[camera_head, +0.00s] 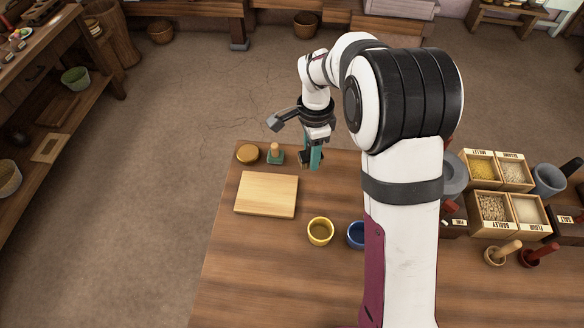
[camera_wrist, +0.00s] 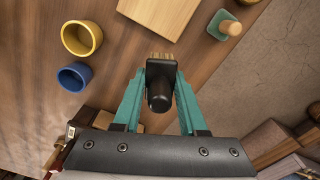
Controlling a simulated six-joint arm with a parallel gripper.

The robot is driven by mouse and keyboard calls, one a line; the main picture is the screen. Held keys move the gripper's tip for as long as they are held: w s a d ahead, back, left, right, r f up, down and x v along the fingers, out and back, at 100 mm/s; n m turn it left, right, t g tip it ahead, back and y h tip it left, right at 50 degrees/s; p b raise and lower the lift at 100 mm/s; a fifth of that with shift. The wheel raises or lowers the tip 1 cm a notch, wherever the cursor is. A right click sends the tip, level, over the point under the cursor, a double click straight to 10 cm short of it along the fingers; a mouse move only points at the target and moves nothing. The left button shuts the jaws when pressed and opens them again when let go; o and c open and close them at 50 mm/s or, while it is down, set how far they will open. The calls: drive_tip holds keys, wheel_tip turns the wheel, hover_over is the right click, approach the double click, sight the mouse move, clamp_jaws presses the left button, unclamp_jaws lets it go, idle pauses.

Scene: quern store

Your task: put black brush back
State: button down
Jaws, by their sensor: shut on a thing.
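The black brush (camera_wrist: 160,85) has a dark rounded handle and pale tan bristles. In the wrist view it sits between the teal fingers of my gripper (camera_wrist: 160,78), which is shut on it, with the bristles pointing to the top of the picture. In the head view my gripper (camera_head: 312,160) is over the far edge of the wooden table (camera_head: 260,275), and a dark bit of the brush (camera_head: 303,158) shows beside the teal finger. The arm hides much of this area, and I cannot tell whether the brush touches the table.
A green block with a wooden knob (camera_head: 276,154) and a round brown item (camera_head: 248,153) stand left of my gripper. A pale board (camera_head: 267,194), yellow cup (camera_head: 320,231) and blue cup (camera_head: 356,235) are nearer. Labelled grain boxes (camera_head: 493,211) stand right. The front left table is clear.

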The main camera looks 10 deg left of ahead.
drive_tip(key=w+d+m, duration=0.4)
drive_tip(key=d+m, duration=0.1)
drive_tip(key=d, duration=0.4)
drive_tip(key=w+a+f, duration=0.1)
drive_tip(key=a+f, duration=0.1)
drive_tip(key=a, duration=0.1)
drive_tip(key=w+a+f, duration=0.1)
drive_tip(key=a+f, duration=0.1)
drive_tip(key=a, duration=0.2)
drive_tip(key=w+a+f, duration=0.1)
drive_tip(key=a+f, duration=0.1)
drive_tip(key=a, duration=0.1)
drive_tip(key=shift+w+a+f, duration=0.15)
drive_tip(key=shift+w+a, duration=0.15)
drive_tip(key=shift+f, duration=1.9)
drive_tip(key=shift+c, duration=2.3)
unclamp_jaws()
drive_tip(key=shift+f, duration=0.1)
